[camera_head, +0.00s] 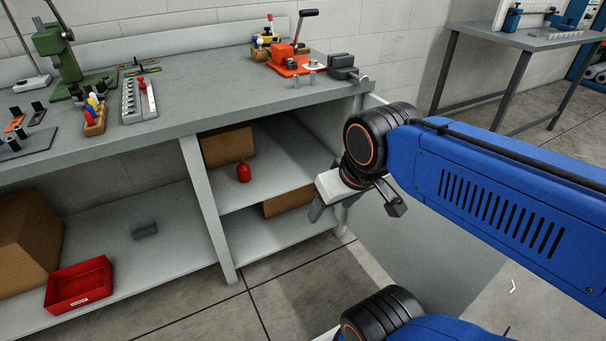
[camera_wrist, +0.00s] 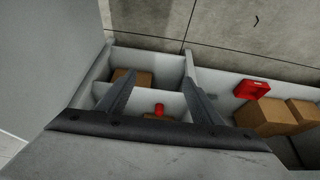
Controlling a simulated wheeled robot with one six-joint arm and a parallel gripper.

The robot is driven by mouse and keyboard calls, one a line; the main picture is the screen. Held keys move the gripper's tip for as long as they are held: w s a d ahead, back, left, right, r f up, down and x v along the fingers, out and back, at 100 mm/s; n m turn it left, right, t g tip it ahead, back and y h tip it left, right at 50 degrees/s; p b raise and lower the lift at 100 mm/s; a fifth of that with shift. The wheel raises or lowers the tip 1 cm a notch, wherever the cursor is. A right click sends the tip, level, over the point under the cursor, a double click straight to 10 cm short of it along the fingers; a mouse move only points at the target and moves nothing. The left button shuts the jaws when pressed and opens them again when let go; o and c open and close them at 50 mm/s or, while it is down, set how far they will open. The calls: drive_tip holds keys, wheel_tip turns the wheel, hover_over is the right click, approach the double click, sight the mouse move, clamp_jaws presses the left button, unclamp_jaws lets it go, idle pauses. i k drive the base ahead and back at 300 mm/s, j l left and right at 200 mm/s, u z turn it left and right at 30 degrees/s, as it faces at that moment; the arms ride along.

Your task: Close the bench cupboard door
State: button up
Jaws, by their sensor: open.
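The bench cupboard door (camera_head: 405,240) is a plain grey panel. It stands wide open, swung out from the right end of the bench, partly hidden behind my blue arm. In the wrist view the door (camera_wrist: 45,50) fills the upper left. My gripper (camera_head: 328,208) is in front of the open cupboard, on the door's inner side, apart from the door as far as I can tell. In the wrist view its two fingers (camera_wrist: 158,85) are spread with nothing held between them. The door's handle is not visible.
The cupboard shelf (camera_head: 285,165) holds a cardboard box (camera_head: 227,146) and a red object (camera_head: 243,173). A red tray (camera_head: 78,285) lies on the lower left shelf. Tools crowd the benchtop (camera_head: 195,95). The floor (camera_head: 300,290) before the cupboard is clear. Another table (camera_head: 530,38) stands back right.

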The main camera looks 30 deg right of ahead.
sight(446, 267)
drive_tip(key=k+l, duration=0.3)
drive_tip(key=k, duration=0.2)
drive_tip(key=k+l+u, duration=0.25)
drive_tip(key=k+l, duration=0.3)
drive_tip(key=l, duration=0.25)
drive_tip(key=k+l+u, duration=0.3)
drive_tip(key=k+l, duration=0.25)
drive_tip(key=l, duration=0.15)
drive_tip(key=k+l+u, duration=0.1)
drive_tip(key=l+u, duration=0.35)
drive_tip(key=l, duration=1.85)
drive_tip(key=k+l, duration=0.15)
drive_tip(key=k, duration=0.15)
drive_tip(key=k+l, duration=0.15)
drive_tip(key=k, duration=0.15)
drive_tip(key=k+z, duration=0.1)
drive_tip(key=z, duration=0.75)
